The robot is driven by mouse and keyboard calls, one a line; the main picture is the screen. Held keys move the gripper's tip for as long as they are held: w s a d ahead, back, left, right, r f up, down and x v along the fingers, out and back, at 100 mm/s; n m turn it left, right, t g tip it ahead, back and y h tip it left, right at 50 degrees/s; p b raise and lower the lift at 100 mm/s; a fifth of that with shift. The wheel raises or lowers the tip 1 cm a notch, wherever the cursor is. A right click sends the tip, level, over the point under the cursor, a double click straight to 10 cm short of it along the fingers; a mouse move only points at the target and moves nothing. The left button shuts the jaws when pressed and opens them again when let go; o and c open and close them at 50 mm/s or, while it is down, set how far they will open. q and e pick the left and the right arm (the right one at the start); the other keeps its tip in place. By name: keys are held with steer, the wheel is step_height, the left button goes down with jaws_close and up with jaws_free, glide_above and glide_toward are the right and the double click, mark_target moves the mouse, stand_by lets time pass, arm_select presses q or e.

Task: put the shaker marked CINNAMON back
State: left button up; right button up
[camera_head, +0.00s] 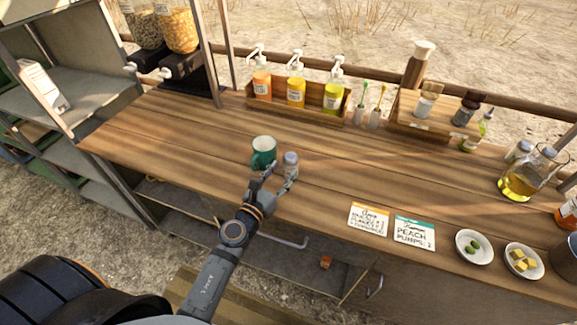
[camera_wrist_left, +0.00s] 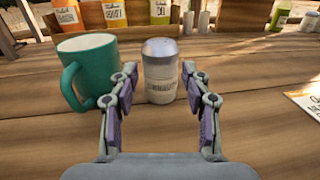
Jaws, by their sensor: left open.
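A small shaker with a grey metal lid stands upright on the wooden counter in the head view (camera_head: 290,161). In the left wrist view the shaker (camera_wrist_left: 160,72) has a pale body and a blurred label, which seems to read CINNAMON. My left gripper (camera_head: 277,182) is open, with its fingers pointing at the shaker. In the wrist view the gripper (camera_wrist_left: 160,88) has one finger on each side of the shaker's near side; I cannot tell whether they touch it. My right gripper is not in view.
A green mug (camera_head: 264,150) stands close left of the shaker. A wooden rack (camera_head: 425,122) at the back right holds shakers. A pump-bottle box (camera_head: 278,108) stands at the back. Two cards (camera_head: 369,219) and small bowls lie right. The counter between is clear.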

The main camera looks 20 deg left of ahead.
mark_target(287, 166)
arm_select(q)
steer(key=w, duration=0.4)
steer(key=shift+d+p, duration=0.3)
steer(key=shift+d, duration=0.1)
steer(key=shift+w+d, duration=0.1)
steer(key=shift+w, duration=0.2)
steer(key=w, duration=0.3)
steer(key=w+d, duration=0.1)
steer(key=w, duration=0.1)
steer(key=shift+s, duration=0.2)
steer(key=shift+c, duration=0.4)
jaws_close()
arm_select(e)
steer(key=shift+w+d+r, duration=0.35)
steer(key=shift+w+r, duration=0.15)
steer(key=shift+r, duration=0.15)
